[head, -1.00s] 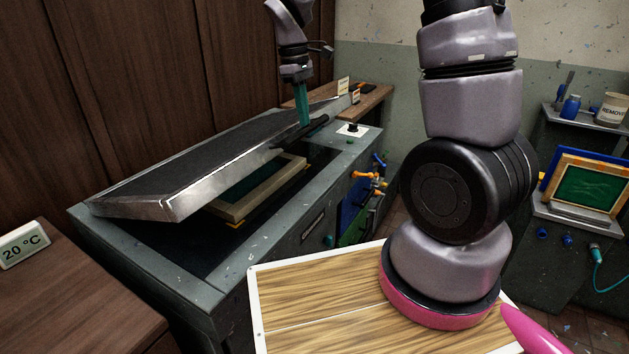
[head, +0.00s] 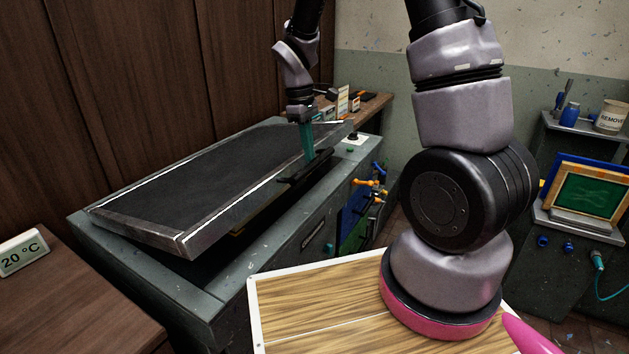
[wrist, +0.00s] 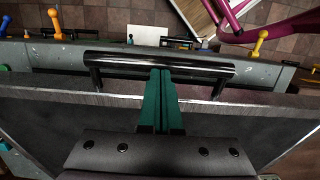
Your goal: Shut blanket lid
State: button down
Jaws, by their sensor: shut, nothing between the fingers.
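The blanket lid (head: 215,175) is a dark sheet in a grey metal frame on the grey exposure unit (head: 300,235). It is tilted, with its near left corner raised above the unit and a dark gap under its front edge. A black bar handle (head: 315,165) runs along the lid's front edge. My gripper (head: 308,155) is shut and empty, its teal fingers pointing down at the handle. In the wrist view the fingertips (wrist: 160,72) overlap the middle of the handle (wrist: 215,68); contact is likely but not certain. The screen frame inside is almost wholly hidden.
A temperature display (head: 22,252) sits on the brown cabinet at left. A green screen (head: 585,195) stands at right.

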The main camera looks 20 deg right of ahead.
aim_at(310, 163)
notch_tip(310, 163, down, 9)
jog(key=s+d, duration=0.1)
jog(key=shift+s+r, duration=0.15)
jog(key=shift+r, duration=0.05)
dwell(0.7)
jog(key=shift+d, duration=0.1)
jog(key=shift+w+a+r, duration=0.15)
jog(key=shift+r, duration=0.6)
jog(key=shift+w+a+r, duration=0.15)
jog(key=shift+w+r, duration=0.05)
jog(key=shift+r, duration=0.6)
jog(key=shift+w+a+r, duration=0.15)
jog(key=shift+r, duration=0.6)
